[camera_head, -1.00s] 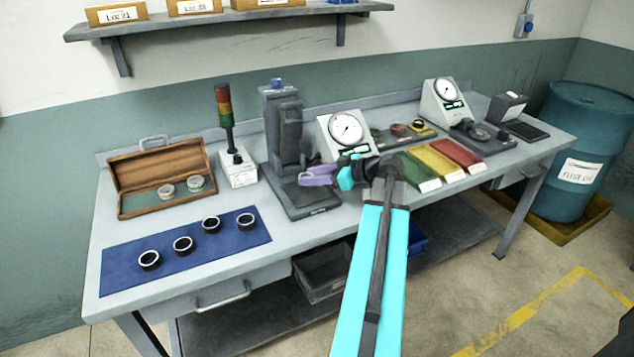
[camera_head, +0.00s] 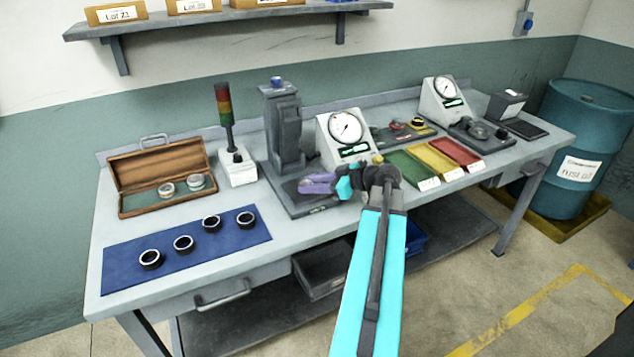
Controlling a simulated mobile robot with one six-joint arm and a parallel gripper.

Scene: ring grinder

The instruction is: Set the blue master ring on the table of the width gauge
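An open wooden case (camera_head: 128,205) at the left of the bench holds two pale metallic rings, a left one (camera_head: 166,189) and a right one (camera_head: 196,181). I cannot make out blue on either. Two dial gauges stand on the bench, a nearer one (camera_head: 345,132) at the middle and a farther one (camera_head: 444,95) at the right; which one is the width gauge I cannot tell. My arm hides part of the nearer gauge's front.
Several dark rings, one of them at the near left (camera_head: 150,259), lie on a blue mat (camera_head: 120,281) at the front left. A signal light (camera_head: 227,120) stands between case and stand. Green, yellow and red trays (camera_head: 436,163) lie right of my arm. Bare bench top lies right of the mat.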

